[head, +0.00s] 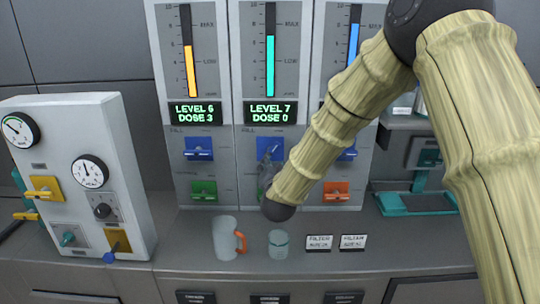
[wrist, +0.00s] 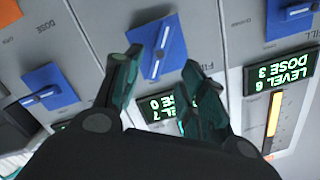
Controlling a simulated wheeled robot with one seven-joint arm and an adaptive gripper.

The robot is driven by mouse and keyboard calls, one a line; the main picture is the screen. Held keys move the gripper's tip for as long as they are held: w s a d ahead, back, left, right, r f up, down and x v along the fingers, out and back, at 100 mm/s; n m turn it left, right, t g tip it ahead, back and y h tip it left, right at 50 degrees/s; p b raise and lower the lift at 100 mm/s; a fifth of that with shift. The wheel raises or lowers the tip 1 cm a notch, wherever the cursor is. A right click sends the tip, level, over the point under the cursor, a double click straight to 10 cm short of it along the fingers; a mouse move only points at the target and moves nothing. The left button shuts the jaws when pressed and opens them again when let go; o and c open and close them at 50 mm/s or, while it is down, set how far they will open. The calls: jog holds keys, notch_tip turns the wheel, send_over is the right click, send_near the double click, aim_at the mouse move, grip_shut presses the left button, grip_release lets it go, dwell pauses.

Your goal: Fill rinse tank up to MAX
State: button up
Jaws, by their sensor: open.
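Three tank panels stand side by side, with a yellow level column (head: 190,70), a teal one (head: 270,65) and a blue one (head: 353,45). I cannot read which is the rinse tank. The yellow and teal columns stand below their MAX marks. The left display (head: 194,113) reads LEVEL 6, DOSE 3; the middle display (head: 270,112) reads LEVEL 7, DOSE 0. My gripper (head: 268,160) is at the middle panel, partly behind my arm. In the wrist view my open gripper (wrist: 162,65) has its fingers near the middle blue lever plate (wrist: 158,42); contact is unclear.
A pitcher with an orange handle (head: 226,238) and a small glass (head: 279,244) stand on the counter below. A gauge box (head: 75,175) stands left; a teal device (head: 415,203) stands right.

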jog(key=shift+m+t+h, duration=0.3)
jog(key=shift+t+h, duration=0.2)
jog(key=shift+h, duration=0.1)
jog(key=w+p, duration=0.1)
jog(key=w, duration=0.2)
jog(key=w+p, duration=0.1)
jog(key=w, duration=0.2)
jog(key=w+f+p, duration=0.1)
jog(key=w, duration=0.3)
jog(key=shift+w+a, duration=0.1)
jog(key=shift+a, duration=0.2)
grip_shut()
